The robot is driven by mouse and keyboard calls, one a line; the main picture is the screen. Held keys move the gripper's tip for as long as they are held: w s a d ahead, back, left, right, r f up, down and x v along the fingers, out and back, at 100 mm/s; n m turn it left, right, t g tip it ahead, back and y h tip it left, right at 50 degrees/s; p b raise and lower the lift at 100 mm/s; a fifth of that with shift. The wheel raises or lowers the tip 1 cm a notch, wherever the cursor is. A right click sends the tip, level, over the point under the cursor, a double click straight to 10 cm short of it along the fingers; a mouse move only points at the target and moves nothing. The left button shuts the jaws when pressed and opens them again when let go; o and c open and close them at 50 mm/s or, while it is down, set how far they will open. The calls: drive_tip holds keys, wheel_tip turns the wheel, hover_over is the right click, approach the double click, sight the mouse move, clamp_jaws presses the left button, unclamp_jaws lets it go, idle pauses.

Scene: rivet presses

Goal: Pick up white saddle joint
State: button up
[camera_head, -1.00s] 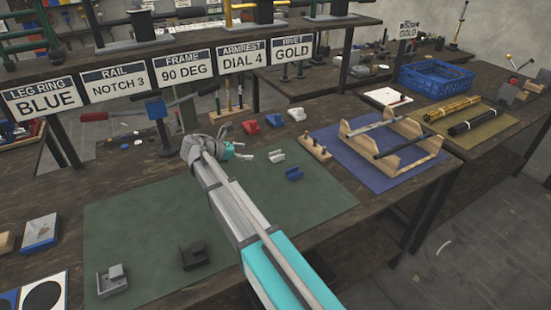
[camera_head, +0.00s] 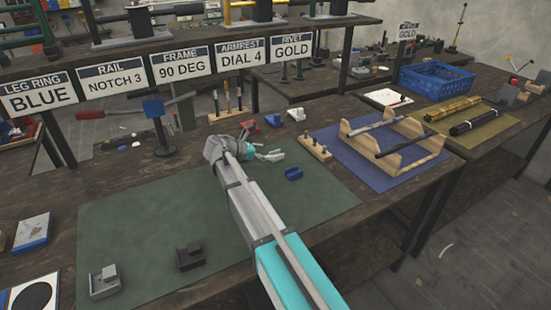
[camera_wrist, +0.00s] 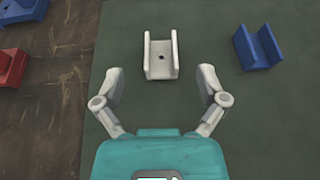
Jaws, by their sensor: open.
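The white saddle joint (camera_wrist: 160,66) lies on the green mat, a U-shaped channel with a small hole in its floor. It sits in the upper middle of the wrist view. My gripper (camera_wrist: 162,80) is open and empty, its two grey fingertips apart on either side, just short of the joint's near end. In the head view my gripper (camera_head: 268,152) is over the mat's far part, and I cannot clearly separate the joint from the pale fingers there.
A blue saddle joint (camera_wrist: 258,48) lies right of the white one, also in the head view (camera_head: 293,174). Red (camera_wrist: 10,64) and blue parts lie left on the wood. Another white part (camera_head: 297,115) stands behind. A wooden peg block (camera_head: 315,148) is to the right.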

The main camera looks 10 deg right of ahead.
sight(276, 153)
drive_tip(key=shift+d, duration=0.1)
drive_tip(key=shift+w+d+f+b, duration=0.15)
drive_tip(key=shift+d+f+b, duration=0.3)
drive_tip(key=shift+d+b, duration=0.05)
drive_tip(key=shift+b+x, duration=0.7)
drive_tip(key=shift+x, duration=1.15)
drive_tip(key=c, duration=1)
drive_tip(key=shift+r, duration=0.15)
